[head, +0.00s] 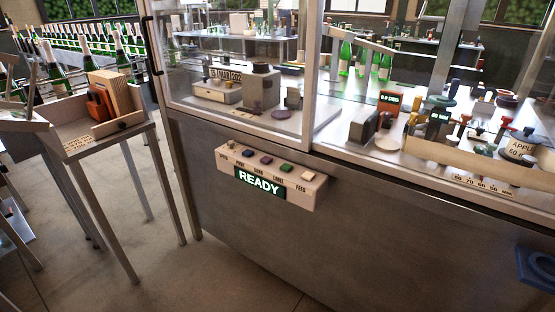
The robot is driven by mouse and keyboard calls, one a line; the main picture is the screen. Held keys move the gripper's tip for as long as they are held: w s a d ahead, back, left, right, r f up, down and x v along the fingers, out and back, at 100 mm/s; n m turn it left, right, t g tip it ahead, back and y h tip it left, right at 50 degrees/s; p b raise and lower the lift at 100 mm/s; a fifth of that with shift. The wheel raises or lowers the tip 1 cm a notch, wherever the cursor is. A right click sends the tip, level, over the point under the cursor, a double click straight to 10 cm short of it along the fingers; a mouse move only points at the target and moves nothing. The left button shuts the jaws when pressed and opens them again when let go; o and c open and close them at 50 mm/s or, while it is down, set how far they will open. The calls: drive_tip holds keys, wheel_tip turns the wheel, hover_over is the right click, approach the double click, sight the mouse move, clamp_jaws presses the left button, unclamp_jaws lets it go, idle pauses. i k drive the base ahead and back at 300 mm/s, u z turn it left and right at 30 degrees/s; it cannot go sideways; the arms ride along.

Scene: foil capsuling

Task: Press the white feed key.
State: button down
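A pale control box (300,196) is fixed to the front of the grey metal cabinet and carries a row of several small keys. The rightmost key, pale cream-white (308,175), sits above a label that reads FEED. To its left are a green key (286,167), a purple key (266,159) and a dark key (247,153). A lit display (260,183) on the box front reads READY. Nothing touches the keys. My gripper is not in view.
A glass-fronted case (245,70) stands above the box with a machine inside. A side table (85,130) with a wooden block stands at left, near rows of bottles. The bench (440,160) at right is crowded. The floor before the cabinet is clear.

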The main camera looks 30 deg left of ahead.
sight(308, 176)
drive_tip(key=u, duration=1.3)
